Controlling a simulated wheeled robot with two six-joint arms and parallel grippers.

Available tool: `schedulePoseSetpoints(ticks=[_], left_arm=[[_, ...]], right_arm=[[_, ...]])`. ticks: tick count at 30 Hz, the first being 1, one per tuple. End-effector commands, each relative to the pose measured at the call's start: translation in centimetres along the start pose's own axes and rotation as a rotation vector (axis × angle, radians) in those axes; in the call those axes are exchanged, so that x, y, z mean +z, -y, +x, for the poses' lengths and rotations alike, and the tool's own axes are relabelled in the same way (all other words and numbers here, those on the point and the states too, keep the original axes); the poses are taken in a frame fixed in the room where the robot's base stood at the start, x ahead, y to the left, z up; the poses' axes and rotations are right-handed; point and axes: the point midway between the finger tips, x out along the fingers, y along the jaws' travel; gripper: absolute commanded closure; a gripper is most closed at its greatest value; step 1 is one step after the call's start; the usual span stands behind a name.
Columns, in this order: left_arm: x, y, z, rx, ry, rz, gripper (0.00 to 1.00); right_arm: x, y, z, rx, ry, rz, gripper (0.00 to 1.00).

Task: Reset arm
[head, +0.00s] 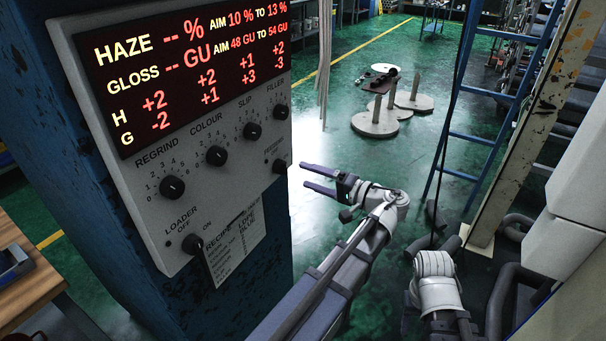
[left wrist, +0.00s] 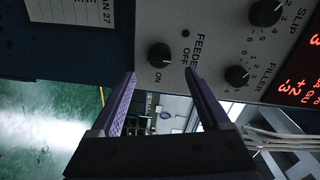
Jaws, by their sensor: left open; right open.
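My left gripper (head: 303,175) is open and empty in front of the lower right of the grey control panel (head: 140,200). In the left wrist view its two purple fingers (left wrist: 160,85) stand apart, with nothing between them. The black feeder knob (left wrist: 159,56) is just beyond the fingertips, with OFF and ON marks beside it. It also shows in the head view (head: 279,166); the fingers look clear of it. My right arm (head: 438,285) shows at lower right; its gripper is out of view.
The panel carries a red display (head: 190,70), regrind (head: 172,187), colour (head: 217,155), slip (head: 252,131) and filler (head: 281,112) knobs, a loader knob (head: 193,243) and a recipe card (head: 235,247). A blue ladder (head: 455,140) stands right.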

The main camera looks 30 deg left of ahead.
Motion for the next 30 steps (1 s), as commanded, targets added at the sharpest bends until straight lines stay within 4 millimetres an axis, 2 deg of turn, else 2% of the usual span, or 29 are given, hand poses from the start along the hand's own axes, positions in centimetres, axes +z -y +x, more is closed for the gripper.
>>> schedulePoseSetpoints(ticks=[14,17,20,23,26,30], left_arm=[[0.0,0.0,-0.1,0.001,0.000,0.000,0.20],[0.4,-0.2,-0.3,0.038,0.002,0.010,0.20],[1.7,-1.3,-1.1,0.156,0.010,0.041,0.20],[3.8,-3.3,-3.1,0.354,0.018,0.096,0.20],[6.2,-5.5,-6.1,0.578,0.022,0.160,0.20],[9.7,-7.6,-11.6,0.886,0.018,0.250,0.20]], right_arm=[[0.0,0.0,0.0,0.000,0.000,0.000,0.50],[0.0,-0.1,-0.5,0.000,0.000,0.000,0.50],[0.1,-0.2,-1.8,0.000,0.000,0.000,0.50],[0.2,-0.3,-3.6,0.000,0.000,0.000,0.50],[0.3,-0.5,-5.4,0.000,0.000,0.000,0.50],[0.5,-0.7,-7.6,0.000,0.000,0.000,0.50]])
